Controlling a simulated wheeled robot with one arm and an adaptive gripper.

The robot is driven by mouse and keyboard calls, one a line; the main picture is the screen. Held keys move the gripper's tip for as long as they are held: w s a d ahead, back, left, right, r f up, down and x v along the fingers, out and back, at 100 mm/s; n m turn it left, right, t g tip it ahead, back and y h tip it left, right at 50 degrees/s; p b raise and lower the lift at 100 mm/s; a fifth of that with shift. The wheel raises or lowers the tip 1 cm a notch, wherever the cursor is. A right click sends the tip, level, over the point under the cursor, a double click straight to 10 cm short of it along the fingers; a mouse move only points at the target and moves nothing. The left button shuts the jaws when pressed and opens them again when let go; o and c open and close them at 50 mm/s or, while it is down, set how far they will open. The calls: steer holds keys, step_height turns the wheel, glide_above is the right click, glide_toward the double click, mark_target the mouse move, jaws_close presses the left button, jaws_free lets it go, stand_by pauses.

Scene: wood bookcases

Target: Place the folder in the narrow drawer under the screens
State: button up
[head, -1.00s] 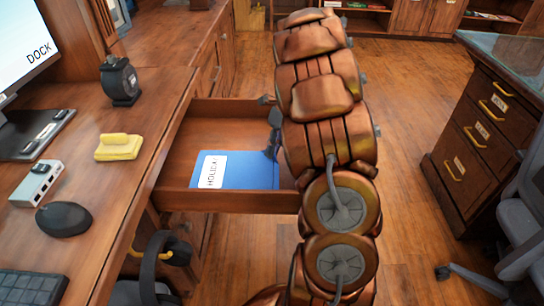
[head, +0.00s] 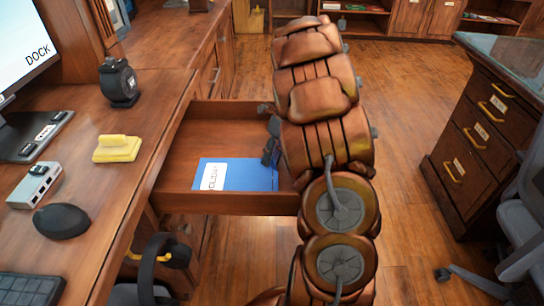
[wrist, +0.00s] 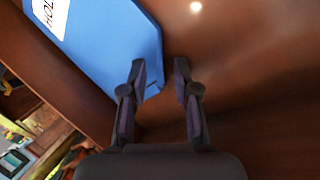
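The blue folder (head: 237,176) with a white label lies in the pulled-out drawer (head: 230,203) beside the desk, near its front wall. The drawer's wooden floor behind it is bare. My gripper (head: 270,150) is over the right side of the drawer, mostly hidden behind my arm in the head view. In the wrist view my gripper (wrist: 160,75) has its fingers apart, with a gap between them. The folder (wrist: 110,45) is there too, its corner passing behind the left finger. Whether that finger touches it I cannot tell.
On the desk stand a monitor (head: 25,40), a dark round device (head: 119,80), a yellow object (head: 117,148), a mouse (head: 61,221) and a small hub (head: 36,184). A drawer cabinet (head: 478,130) and a grey chair (head: 515,220) stand at right.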

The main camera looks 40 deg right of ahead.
steer(key=p+v, duration=0.3)
steer(key=v, duration=0.9)
steer(key=s+a+r+n+g+h, duration=0.1)
steer(key=s+a+n, duration=0.4)
steer(key=a+n, duration=0.4)
steer(key=s+a+r+n+g+h, duration=0.1)
steer(key=s+a+n, duration=0.3)
steer(key=a+n, duration=0.5)
steer(key=s+a+f+n+h, duration=0.1)
steer(key=s+a+f+n, duration=0.1)
steer(key=s+a+n, duration=0.3)
steer(key=s+a+f+n+h, duration=0.1)
steer(key=s+a+n, duration=0.4)
steer(key=s+n, duration=0.7)
steer(key=shift+f+g+h, duration=0.4)
steer(key=shift+h, duration=0.1)
steer(key=shift+a, duration=0.15)
